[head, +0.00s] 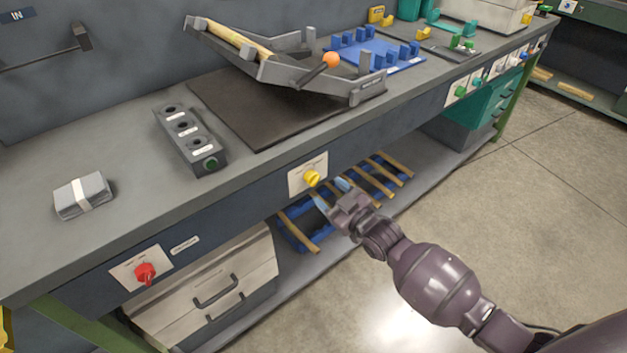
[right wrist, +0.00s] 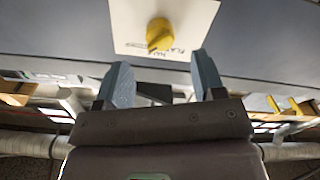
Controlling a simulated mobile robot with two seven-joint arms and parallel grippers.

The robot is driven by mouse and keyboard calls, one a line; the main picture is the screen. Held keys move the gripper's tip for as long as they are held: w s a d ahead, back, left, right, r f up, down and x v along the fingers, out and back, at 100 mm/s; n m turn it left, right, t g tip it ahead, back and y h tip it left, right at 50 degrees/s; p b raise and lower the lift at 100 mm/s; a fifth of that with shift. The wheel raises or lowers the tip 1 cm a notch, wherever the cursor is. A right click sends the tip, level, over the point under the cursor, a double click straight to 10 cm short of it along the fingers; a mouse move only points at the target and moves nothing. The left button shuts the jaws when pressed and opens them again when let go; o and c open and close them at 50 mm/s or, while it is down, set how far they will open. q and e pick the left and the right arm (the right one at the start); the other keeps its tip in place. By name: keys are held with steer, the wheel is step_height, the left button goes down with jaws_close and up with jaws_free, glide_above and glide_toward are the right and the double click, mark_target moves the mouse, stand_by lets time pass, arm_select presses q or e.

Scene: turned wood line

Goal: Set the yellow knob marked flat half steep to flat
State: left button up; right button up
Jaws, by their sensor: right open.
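The yellow knob (head: 312,178) sits on a white plate (head: 296,181) on the front face of the bench. It also shows in the right wrist view (right wrist: 159,34), with the word FLAT printed beside it on the plate (right wrist: 196,14); the other markings are too small to read surely. My right gripper (head: 331,193) is in front of and just below the knob, apart from it. In the right wrist view its two blue fingers (right wrist: 163,84) are spread with nothing between them. My left gripper is not in view.
A red knob (head: 145,272) is on the same bench front at the left. Drawers (head: 215,290) and a low shelf with wooden rods (head: 392,165) lie below. A grey fixture with an orange-tipped lever (head: 331,60) stands on the bench. The floor at right is clear.

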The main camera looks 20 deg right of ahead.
mark_target(317, 182)
steer(key=x, duration=0.5)
steer(key=shift+w+f+b, duration=0.1)
steer(key=shift+w+b, duration=0.05)
steer(key=shift+b, duration=0.25)
steer(key=shift+w+a, duration=0.15)
steer(key=shift+w, duration=0.1)
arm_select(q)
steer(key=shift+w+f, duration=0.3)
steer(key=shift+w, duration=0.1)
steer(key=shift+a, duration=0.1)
arm_select(e)
steer(key=shift+c, duration=0.2)
steer(key=c, duration=0.9)
